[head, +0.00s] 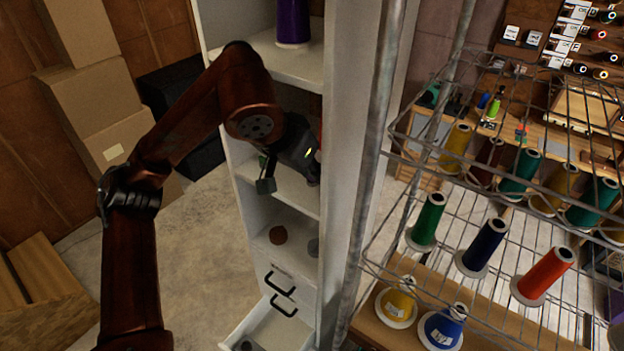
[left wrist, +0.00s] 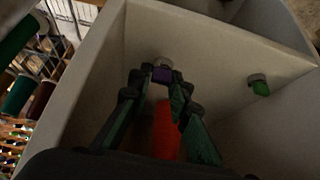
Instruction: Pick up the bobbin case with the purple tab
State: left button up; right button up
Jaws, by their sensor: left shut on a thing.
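The bobbin case with the purple tab (left wrist: 162,74) is between the fingertips of my left gripper (left wrist: 163,82) in the left wrist view. The gripper is shut on it. Its silvery round body shows just past the purple tab. In the head view my left gripper (head: 290,150) reaches into a middle compartment of the pale cabinet (head: 292,62), and its fingertips and the case cannot be made out there. Another bobbin case, with a green tab (left wrist: 260,87), lies to the right on the pale surface in the wrist view. My right gripper is not in view.
A red-orange thing (left wrist: 165,132) shows between my fingers, its lower part hidden. A purple spool (head: 293,22) stands on the shelf above. An open drawer (head: 262,326) juts out below. A wire rack (head: 378,190) with several thread cones stands at right; boxes (head: 100,118) stack at left.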

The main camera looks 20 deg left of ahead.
pick_arm(q)
jog(key=s+a+r+b, duration=0.1)
jog(key=s+a+r, duration=0.5)
jog(key=s+r, duration=0.5)
jog(key=shift+s, duration=0.85)
